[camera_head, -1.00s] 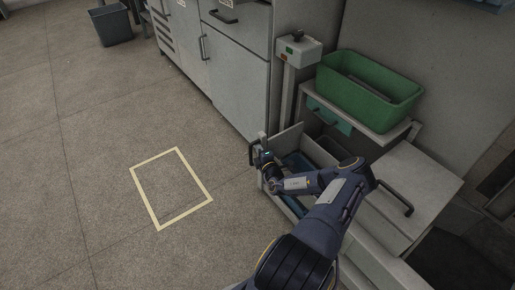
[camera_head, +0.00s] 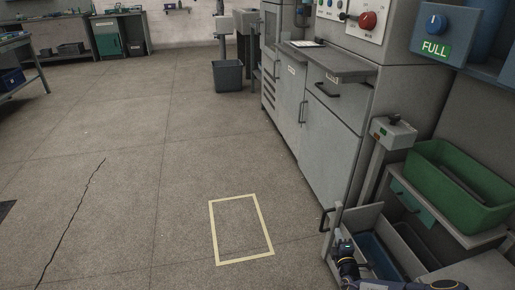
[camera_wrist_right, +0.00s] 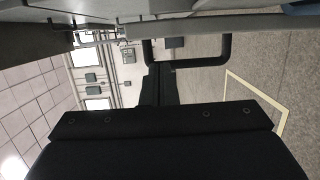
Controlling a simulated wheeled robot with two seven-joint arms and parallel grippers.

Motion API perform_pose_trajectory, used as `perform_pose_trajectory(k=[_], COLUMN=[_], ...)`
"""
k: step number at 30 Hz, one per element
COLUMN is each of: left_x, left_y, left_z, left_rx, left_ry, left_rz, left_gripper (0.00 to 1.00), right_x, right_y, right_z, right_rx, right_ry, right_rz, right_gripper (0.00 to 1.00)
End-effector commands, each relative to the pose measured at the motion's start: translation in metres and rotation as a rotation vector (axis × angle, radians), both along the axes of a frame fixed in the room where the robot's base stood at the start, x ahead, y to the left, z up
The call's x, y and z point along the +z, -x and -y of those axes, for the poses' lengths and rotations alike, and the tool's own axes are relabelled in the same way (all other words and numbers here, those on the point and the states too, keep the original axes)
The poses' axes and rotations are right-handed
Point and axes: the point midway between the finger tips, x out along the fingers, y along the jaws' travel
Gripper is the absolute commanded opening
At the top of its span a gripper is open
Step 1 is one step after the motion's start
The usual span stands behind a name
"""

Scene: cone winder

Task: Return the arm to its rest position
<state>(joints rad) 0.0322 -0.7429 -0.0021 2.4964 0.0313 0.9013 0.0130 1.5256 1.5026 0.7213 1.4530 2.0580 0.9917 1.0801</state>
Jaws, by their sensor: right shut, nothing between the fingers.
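My right arm comes in at the lower right of the head view. Its gripper (camera_head: 338,237) is shut and empty, close beside the black handle (camera_head: 323,221) of the pulled-out drawer (camera_head: 362,216). In the right wrist view the dark shut fingers (camera_wrist_right: 157,84) point at a black bar handle (camera_wrist_right: 230,48). Whether they touch it I cannot tell. My left arm and gripper do not show.
A blue bin (camera_head: 376,257) sits in the open drawer. A green crate (camera_head: 462,200) stands on the unit behind it. Grey cabinets (camera_head: 332,140) line the right. The floor around the yellow square outline (camera_head: 212,232) is clear.

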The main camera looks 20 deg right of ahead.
Motion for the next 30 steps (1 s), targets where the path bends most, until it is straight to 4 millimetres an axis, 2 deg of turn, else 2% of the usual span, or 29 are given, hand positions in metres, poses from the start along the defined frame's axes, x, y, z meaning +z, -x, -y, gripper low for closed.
perform_pose_trajectory(k=[5,8,11,12,14,15,17,18,20,21,24,27,30], left_x=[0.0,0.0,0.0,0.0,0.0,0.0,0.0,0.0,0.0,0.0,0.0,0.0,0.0], left_y=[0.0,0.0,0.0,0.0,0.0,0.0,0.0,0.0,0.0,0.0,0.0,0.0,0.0], left_z=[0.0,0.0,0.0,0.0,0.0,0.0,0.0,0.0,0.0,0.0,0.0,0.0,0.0], left_rx=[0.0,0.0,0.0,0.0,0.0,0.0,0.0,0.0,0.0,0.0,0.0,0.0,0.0], left_ry=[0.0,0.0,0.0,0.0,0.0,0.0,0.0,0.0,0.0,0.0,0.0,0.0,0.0], left_rz=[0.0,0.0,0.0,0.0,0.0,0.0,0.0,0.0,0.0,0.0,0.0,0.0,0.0], left_gripper=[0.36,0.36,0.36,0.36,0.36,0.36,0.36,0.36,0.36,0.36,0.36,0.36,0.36], right_x=[0.01,0.038,0.084,0.105,0.136,0.155,0.183,0.201,0.227,0.242,0.273,0.297,0.314], right_y=[-0.007,-0.028,-0.055,-0.066,-0.077,-0.081,-0.084,-0.082,-0.074,-0.065,-0.035,0.004,0.047], right_z=[-0.006,-0.025,-0.065,-0.086,-0.12,-0.144,-0.181,-0.206,-0.245,-0.269,-0.321,-0.358,-0.382], right_rx=[0.035,0.139,0.316,0.398,0.526,0.61,0.733,0.815,0.937,1.014,1.18,1.307,1.392], right_ry=[0.033,0.14,0.334,0.43,0.587,0.696,0.869,0.991,1.187,1.325,1.666,2.006,2.341], right_rz=[0.0,-0.002,0.001,0.006,0.018,0.03,0.053,0.073,0.113,0.145,0.237,0.345,0.469], right_gripper=[0.0,0.0,0.0,0.0,0.0,0.0,0.0,0.0,0.0,0.0,0.0,0.0,0.0])
